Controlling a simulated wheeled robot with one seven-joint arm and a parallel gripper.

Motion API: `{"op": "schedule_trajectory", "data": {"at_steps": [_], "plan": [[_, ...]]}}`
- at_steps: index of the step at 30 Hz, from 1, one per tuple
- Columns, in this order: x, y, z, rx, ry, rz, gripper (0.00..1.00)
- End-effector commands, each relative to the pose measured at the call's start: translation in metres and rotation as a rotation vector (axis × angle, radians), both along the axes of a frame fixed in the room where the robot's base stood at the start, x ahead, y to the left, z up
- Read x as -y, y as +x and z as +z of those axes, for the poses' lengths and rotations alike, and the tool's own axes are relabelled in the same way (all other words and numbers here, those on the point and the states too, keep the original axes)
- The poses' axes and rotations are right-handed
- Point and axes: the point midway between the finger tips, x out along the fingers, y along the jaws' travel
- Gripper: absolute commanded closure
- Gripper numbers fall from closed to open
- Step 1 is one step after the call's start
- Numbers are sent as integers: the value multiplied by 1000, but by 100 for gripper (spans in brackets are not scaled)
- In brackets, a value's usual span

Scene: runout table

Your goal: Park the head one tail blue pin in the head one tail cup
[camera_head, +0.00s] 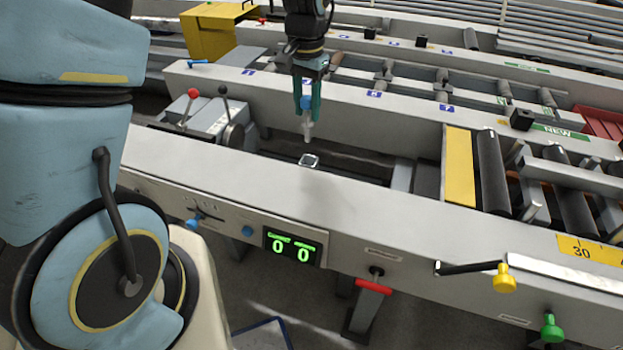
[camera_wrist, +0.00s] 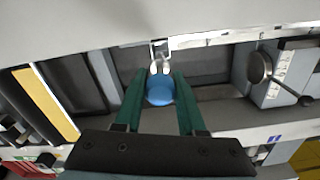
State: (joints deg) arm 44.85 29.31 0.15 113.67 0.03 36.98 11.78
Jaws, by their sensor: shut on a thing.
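My gripper (camera_head: 308,106) is shut on a blue pin (camera_head: 307,102), with one green finger on each side of its blue head. The pin's pale shaft points down, close to upright, in the air over the runout table. In the wrist view the blue head (camera_wrist: 160,92) sits between the fingers (camera_wrist: 160,82). A small square metal cup (camera_head: 309,160) is on the inner edge of the near rail, below the pin tip and apart from it. In the wrist view the cup (camera_wrist: 160,47) shows just beyond the pin, partly hidden by it.
The grey near rail (camera_head: 400,205) carries a green display (camera_head: 292,247) reading 0 0. A lever box with a red knob (camera_head: 193,93) stands left of the pin. Another blue piece (camera_head: 197,62) lies on the far rail. A yellow plate (camera_head: 458,165) and rollers are at right.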

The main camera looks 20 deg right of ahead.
Motion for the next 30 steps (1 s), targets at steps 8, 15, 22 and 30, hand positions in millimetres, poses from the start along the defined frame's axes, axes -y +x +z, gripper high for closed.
{"op": "schedule_trajectory", "data": {"at_steps": [8, 15, 22, 30], "plan": [[0, 0, -30, -1, 1, 0, 100], [-1, -1, -65, -5, 5, 0, 100], [-1, 0, -89, -2, 2, 0, 100], [0, 0, -123, -1, 2, 0, 100]]}}
